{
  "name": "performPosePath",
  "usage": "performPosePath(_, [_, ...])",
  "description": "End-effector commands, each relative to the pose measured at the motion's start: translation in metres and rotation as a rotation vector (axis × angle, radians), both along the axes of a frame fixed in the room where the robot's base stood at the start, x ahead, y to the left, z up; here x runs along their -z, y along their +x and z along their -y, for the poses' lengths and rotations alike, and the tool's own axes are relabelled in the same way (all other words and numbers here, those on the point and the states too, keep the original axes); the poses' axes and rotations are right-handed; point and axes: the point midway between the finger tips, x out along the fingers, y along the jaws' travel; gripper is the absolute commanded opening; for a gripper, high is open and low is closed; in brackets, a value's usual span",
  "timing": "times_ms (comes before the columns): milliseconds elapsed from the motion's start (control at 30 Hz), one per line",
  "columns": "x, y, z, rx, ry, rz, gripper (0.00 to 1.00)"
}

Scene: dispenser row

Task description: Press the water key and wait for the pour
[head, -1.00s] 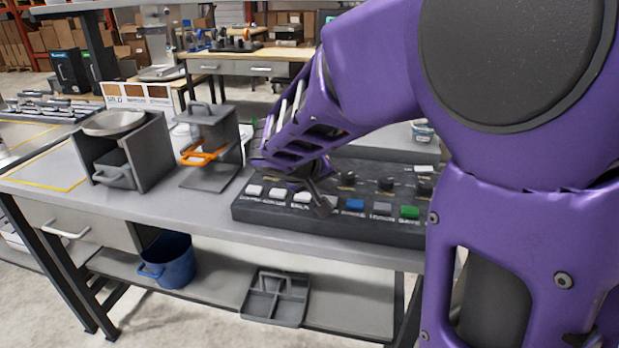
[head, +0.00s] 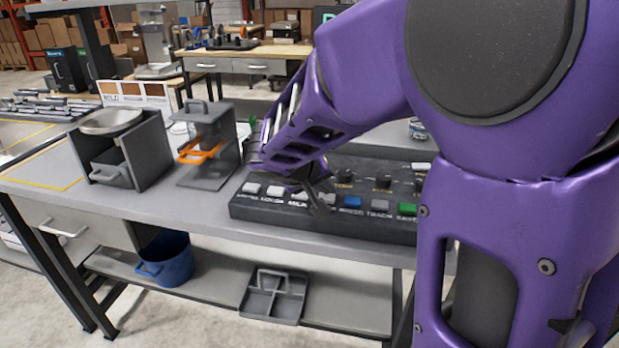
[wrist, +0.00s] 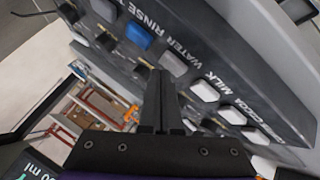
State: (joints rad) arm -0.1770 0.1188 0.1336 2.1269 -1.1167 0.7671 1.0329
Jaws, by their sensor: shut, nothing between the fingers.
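The dark key panel (head: 270,210) lies on the bench, with a row of labelled keys along its front. In the wrist view the grey water key (wrist: 173,64) sits between the blue rinse key (wrist: 138,35) and the white milk key (wrist: 203,90). My gripper (wrist: 162,74) is shut and empty, its fingertips beside the near edge of the water key in that view. Whether the tips touch the key cannot be told.
A grey stand with an orange handle (head: 203,152) and a box with a round pan (head: 110,121) stand left of the panel. Dark knobs (head: 384,182) rise behind the keys. A blue bucket (head: 165,260) and a divided caddy (head: 274,296) are on the lower shelf.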

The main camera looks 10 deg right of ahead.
Motion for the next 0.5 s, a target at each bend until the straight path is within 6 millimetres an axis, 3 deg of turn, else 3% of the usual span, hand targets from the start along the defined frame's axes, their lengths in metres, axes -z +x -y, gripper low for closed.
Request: performPosePath(500, [0.0055, 0.0002, -0.0001, -0.001, -0.001, 0.000, 0.00])
